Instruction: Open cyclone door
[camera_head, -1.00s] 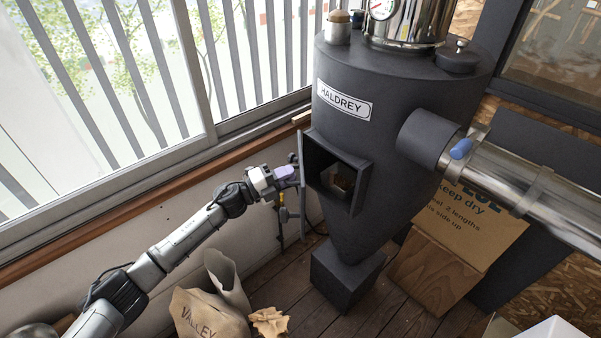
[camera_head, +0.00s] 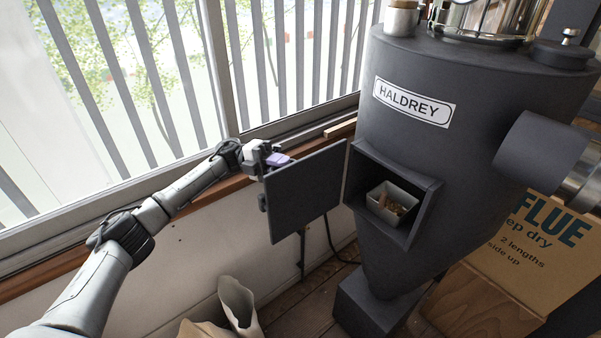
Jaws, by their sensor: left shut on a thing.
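The dark grey cyclone (camera_head: 440,150) with the HALDREY label stands right of centre. Its square door (camera_head: 305,193) is swung out to the left of the opening, its flat face turned towards me. The opening (camera_head: 393,195) is uncovered, and a small grey bin (camera_head: 393,203) with brown bits in it shows inside. My left gripper (camera_head: 271,160) is at the door's upper left edge, shut on a part of the door; its fingertips are partly hidden behind the door panel. My right gripper is not in view.
A window with slanted bars and a wooden sill (camera_head: 180,212) runs along the left, behind my left arm. A paper sack (camera_head: 238,305) stands on the floor below the door. A cardboard box (camera_head: 530,240) stands at the right, under a side duct (camera_head: 540,150).

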